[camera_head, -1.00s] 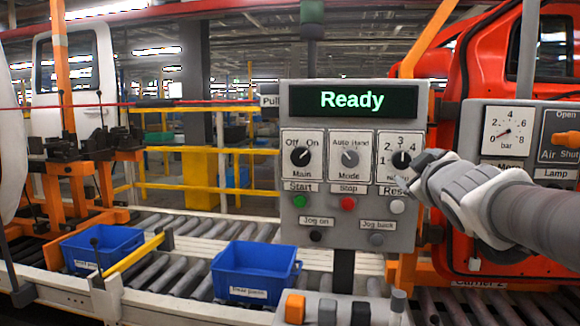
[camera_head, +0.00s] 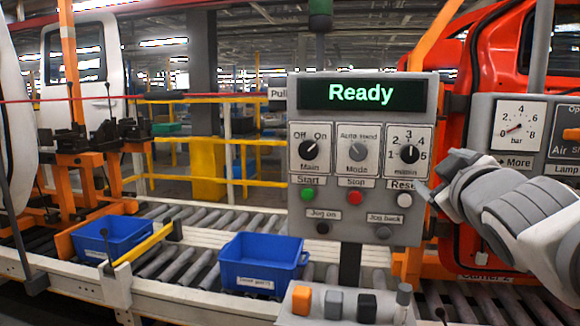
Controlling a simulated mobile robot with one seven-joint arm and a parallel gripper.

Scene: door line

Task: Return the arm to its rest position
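My gripper (camera_head: 440,177) is at the right of the head view, just right of the control panel (camera_head: 312,232). It points left towards the panel's right edge and appears apart from the number dial (camera_head: 409,154). My arm enters from the right edge. The panel's display (camera_head: 361,95) reads "Ready". The Main knob (camera_head: 309,150) and the Mode knob (camera_head: 357,152) sit left of the number dial.
A gauge panel (camera_head: 482,112) stands behind my gripper at the right, in front of a red car body (camera_head: 490,50). Two blue bins, one left (camera_head: 112,238) and one nearer (camera_head: 262,264), sit on the roller conveyor. A button box (camera_head: 345,312) is at the bottom.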

